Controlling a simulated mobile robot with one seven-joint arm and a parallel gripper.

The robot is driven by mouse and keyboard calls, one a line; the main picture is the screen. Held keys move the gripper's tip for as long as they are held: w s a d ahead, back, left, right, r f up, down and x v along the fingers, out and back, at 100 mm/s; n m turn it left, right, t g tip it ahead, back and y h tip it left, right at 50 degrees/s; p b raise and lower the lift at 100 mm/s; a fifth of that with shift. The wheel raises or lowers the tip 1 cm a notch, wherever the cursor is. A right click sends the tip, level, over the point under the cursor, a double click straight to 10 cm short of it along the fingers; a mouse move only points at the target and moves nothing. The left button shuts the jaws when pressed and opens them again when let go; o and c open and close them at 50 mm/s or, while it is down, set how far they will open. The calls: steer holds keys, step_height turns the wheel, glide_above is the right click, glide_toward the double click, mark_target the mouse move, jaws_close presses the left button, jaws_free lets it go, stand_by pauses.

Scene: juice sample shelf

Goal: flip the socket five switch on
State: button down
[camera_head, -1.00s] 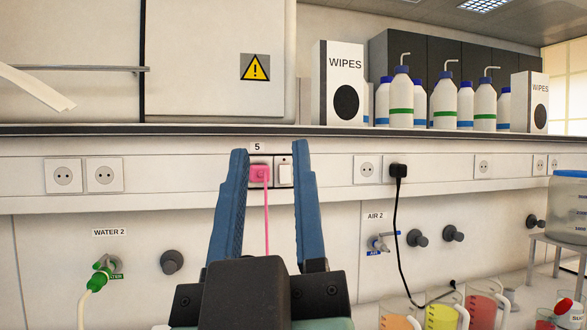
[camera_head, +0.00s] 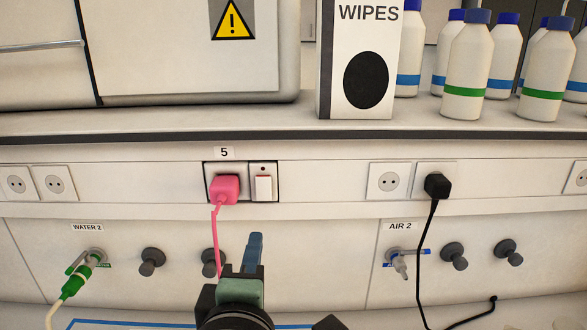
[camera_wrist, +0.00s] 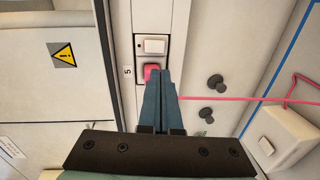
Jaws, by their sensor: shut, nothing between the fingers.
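Socket five (camera_head: 222,170) sits in the wall rail under a "5" label (camera_head: 224,153). A pink plug (camera_head: 225,189) is in it, with a pink cord hanging down. Directly right of the plug is the white rocker switch (camera_head: 263,188) with a small dark dot above it. In the wrist view the switch (camera_wrist: 155,46) lies just above the pink plug (camera_wrist: 151,72). My gripper (camera_head: 255,238) is shut and empty, below the switch in the head view. In the wrist view its fingertips (camera_wrist: 161,73) overlap the plug's edge; whether they touch cannot be told.
Another socket (camera_head: 388,181) and a black plug (camera_head: 437,186) with a hanging cord are to the right. Water and air taps (camera_head: 398,262) and dark knobs (camera_head: 152,261) stick out below. The shelf above holds a wipes box (camera_head: 365,60) and several bottles (camera_head: 467,70).

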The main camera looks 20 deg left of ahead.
mark_target(264, 200)
steer(key=shift+w+f+n, duration=0.15)
steer(key=shift+w+n, duration=0.05)
steer(key=shift+n, duration=0.1)
steer(key=shift+s+a, duration=0.15)
steer(key=p+x, duration=0.4)
steer(key=x, duration=0.9)
steer(key=shift+w+p, duration=0.3)
steer(key=shift+w+f, duration=0.2)
steer(key=shift+w, duration=0.05)
steer(key=shift+f, duration=0.1)
